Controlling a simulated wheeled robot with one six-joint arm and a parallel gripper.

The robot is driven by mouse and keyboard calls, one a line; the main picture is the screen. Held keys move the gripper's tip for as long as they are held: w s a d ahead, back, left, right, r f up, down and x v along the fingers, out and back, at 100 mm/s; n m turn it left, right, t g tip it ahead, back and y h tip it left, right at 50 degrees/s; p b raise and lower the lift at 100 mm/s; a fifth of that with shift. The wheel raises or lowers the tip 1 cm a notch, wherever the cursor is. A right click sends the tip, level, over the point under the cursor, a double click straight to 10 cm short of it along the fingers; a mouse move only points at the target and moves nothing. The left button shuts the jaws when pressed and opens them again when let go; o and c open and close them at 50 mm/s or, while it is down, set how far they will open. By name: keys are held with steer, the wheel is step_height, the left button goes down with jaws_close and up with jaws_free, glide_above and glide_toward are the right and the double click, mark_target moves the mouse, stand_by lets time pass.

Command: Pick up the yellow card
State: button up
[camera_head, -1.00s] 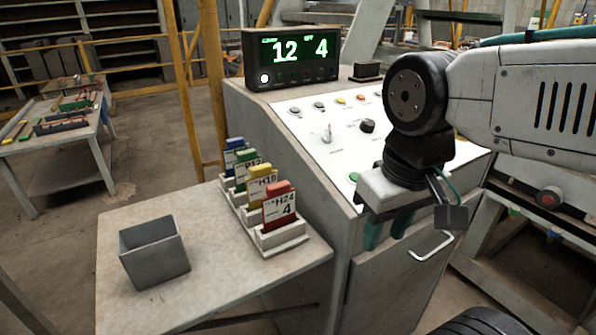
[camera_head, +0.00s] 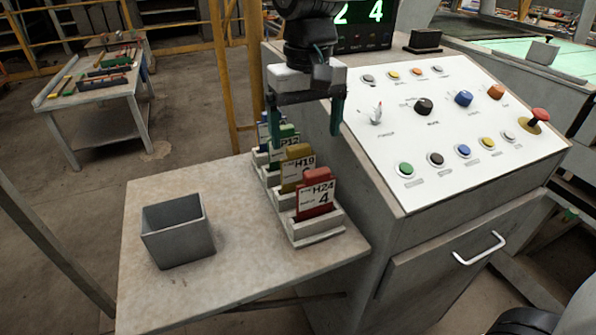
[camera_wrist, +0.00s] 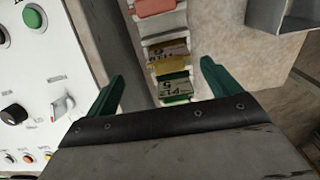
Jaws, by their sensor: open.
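The yellow card (camera_head: 297,168) reads H19 and stands in a white holder on the side table, second from the front of a row. It also shows in the wrist view (camera_wrist: 170,66). A red card (camera_head: 316,193) reading H24 4 stands in front of it. A green card (camera_head: 284,139) and a blue card (camera_head: 264,130) stand behind it. My gripper (camera_head: 305,120) is open and empty above the back of the row. In the wrist view my gripper (camera_wrist: 162,82) has its green fingers apart, with the yellow and green cards showing below and between them.
A grey open bin (camera_head: 178,230) stands on the side table (camera_head: 250,275) left of the cards. The control console (camera_head: 400,200) with its sloped button panel (camera_head: 440,110) rises close on the right. A display (camera_head: 365,25) stands behind.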

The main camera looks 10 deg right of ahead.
mark_target(298, 156)
steer(key=shift+w+a+f, duration=0.15)
steer(key=shift+a+f, duration=0.15)
steer(key=shift+a, duration=0.1)
steer(key=f, duration=0.7)
steer(key=shift+a+f, duration=0.15)
steer(key=shift+a, duration=0.1)
steer(key=c, duration=1.1)
